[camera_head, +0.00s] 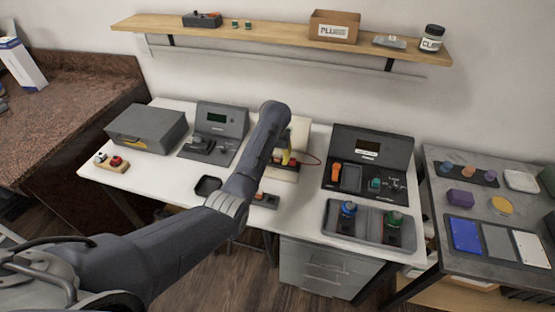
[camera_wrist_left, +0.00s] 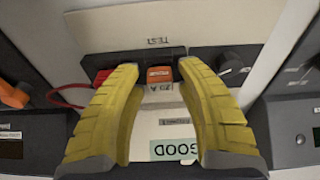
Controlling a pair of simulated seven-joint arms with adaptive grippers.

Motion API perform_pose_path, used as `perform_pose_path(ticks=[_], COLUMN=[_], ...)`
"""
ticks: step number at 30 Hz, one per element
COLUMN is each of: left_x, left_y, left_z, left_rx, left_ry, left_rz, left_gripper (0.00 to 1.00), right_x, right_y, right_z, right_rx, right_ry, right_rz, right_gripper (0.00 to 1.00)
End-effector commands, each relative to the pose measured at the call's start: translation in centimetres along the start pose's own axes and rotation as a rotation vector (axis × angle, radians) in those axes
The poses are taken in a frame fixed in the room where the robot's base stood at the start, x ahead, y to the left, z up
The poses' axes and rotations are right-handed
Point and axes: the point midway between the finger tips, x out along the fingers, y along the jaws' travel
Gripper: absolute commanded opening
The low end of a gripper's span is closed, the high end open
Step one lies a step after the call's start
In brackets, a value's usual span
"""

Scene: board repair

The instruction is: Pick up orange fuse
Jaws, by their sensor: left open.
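An orange block with a pale label, which looks like the orange fuse (camera_wrist_left: 159,75), sits in a dark strip on a cream board (camera_wrist_left: 150,122) in the left wrist view. My left gripper (camera_wrist_left: 159,67) is open, its yellow fingertips on either side of the fuse. Whether they touch it I cannot tell. In the head view my left gripper (camera_head: 285,158) is at the cream board (camera_head: 300,133), and my arm hides most of that spot. My right gripper is not in view.
A red plug (camera_wrist_left: 103,77) with a red wire is close to the left finger, and a dark knob (camera_wrist_left: 232,66) is right of the fuse. In the head view, a dark panel (camera_head: 367,147) with an orange part (camera_head: 336,172) stands to the right, behind a grey tray (camera_head: 338,236).

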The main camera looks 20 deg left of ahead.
Motion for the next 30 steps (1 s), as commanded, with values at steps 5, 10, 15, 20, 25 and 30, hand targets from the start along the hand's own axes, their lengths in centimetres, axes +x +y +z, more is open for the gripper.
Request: perform_pose_path(ticks=[5, 10, 15, 20, 25, 30], left_x=[0.0, 0.0, 0.0, -0.1, -0.7, -3.0], left_y=[0.0, 0.0, 0.0, 0.0, 0.1, 0.1], left_z=[0.0, 0.0, 0.0, 0.0, -0.2, -0.6], left_rx=[0.000, 0.000, 0.000, 0.000, 0.000, -0.001], left_ry=[0.000, 0.000, 0.000, 0.001, 0.003, 0.005], left_rz=[0.000, 0.000, 0.000, 0.000, 0.002, 0.003], left_gripper=[0.26, 0.07, 0.02, 0.00, 0.00, 0.00], right_x=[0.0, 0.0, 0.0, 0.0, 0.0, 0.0], right_y=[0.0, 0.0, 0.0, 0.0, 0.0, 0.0], right_z=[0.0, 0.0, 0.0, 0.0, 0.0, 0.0], right_rx=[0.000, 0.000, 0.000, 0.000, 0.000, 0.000], right_ry=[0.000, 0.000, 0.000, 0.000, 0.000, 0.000], right_rz=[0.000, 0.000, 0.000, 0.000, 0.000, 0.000], right_gripper=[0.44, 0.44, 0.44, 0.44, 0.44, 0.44])
